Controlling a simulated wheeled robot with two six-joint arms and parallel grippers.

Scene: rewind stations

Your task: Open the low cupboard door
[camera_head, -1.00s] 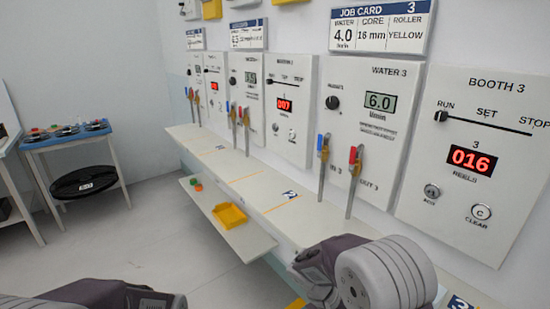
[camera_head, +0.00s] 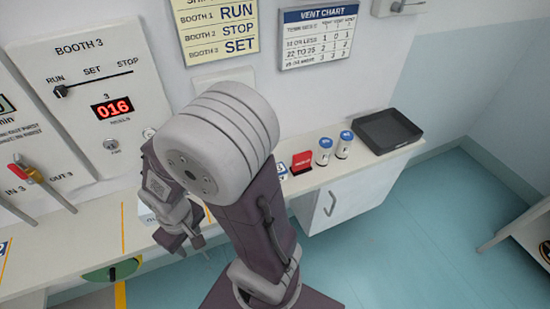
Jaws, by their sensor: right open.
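The low cupboard door (camera_head: 352,196) is white and sits under the right part of the counter. It looks closed, with a grey bar handle (camera_head: 330,204) on its left part. My right gripper (camera_head: 192,250) is open and empty at the counter's front edge, well left of the door, pointing down. My right arm stands between the gripper and the door and hides part of the counter. My left gripper is not in view.
On the counter (camera_head: 300,182) above the door are a black tray (camera_head: 387,130), two blue-capped containers (camera_head: 324,151) and a red item (camera_head: 302,162). Blue floor (camera_head: 400,250) in front of the door is clear. A white table edge (camera_head: 515,222) shows at the right.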

